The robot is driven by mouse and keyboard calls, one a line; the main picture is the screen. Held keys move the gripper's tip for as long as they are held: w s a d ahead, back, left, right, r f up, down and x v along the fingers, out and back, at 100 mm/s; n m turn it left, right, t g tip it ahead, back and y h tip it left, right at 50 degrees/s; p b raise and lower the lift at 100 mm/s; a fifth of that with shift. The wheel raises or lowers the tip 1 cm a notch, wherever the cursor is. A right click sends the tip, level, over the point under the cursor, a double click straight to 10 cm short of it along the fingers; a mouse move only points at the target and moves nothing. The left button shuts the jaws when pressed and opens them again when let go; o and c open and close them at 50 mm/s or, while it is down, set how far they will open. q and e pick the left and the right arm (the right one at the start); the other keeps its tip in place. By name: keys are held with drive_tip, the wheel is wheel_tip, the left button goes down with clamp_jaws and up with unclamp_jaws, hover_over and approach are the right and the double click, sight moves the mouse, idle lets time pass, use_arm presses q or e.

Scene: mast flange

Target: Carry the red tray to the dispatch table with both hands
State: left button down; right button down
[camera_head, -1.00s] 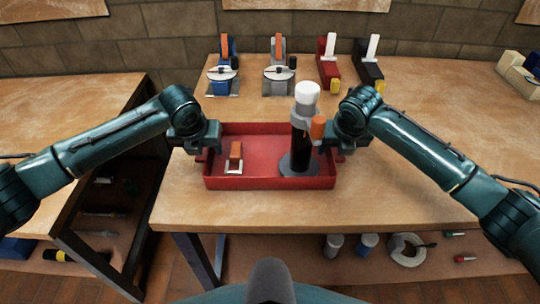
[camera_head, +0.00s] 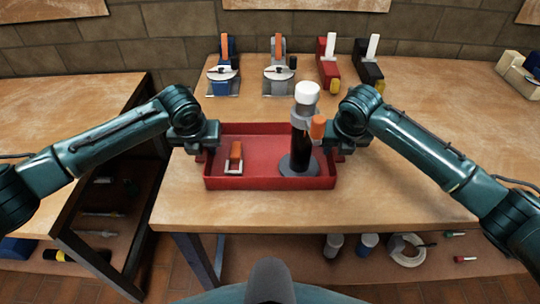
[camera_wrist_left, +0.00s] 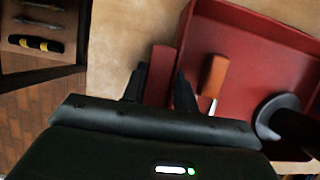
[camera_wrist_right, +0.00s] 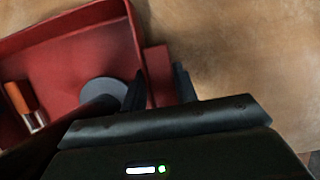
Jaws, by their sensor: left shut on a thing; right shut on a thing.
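The red tray (camera_head: 270,184) is on the wooden table in front of me, near its front edge. In it are a small orange-handled tool (camera_head: 235,157) at the left and a black cylinder with a white top (camera_head: 302,140) standing upright on a grey round base at the right. My left gripper (camera_head: 205,152) is shut on the tray's left handle (camera_wrist_left: 160,72). My right gripper (camera_head: 340,152) is shut on the tray's right handle (camera_wrist_right: 159,72). I cannot tell whether the tray's underside touches the table. Which table is the dispatch table is not shown.
Two clamp-like devices (camera_head: 223,75) (camera_head: 279,75), a red tool (camera_head: 328,62) and a black tool (camera_head: 368,64) stand at the back of the table (camera_head: 430,130). Another wooden table (camera_head: 60,105) is at the left, across a gap. A shelf below holds several items.

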use_arm(q)
drive_tip(key=shift+w+r, duration=0.1)
drive_tip(key=shift+r, duration=0.1)
use_arm(e)
drive_tip(key=shift+w+r, duration=0.1)
drive_tip(key=shift+r, duration=0.15)
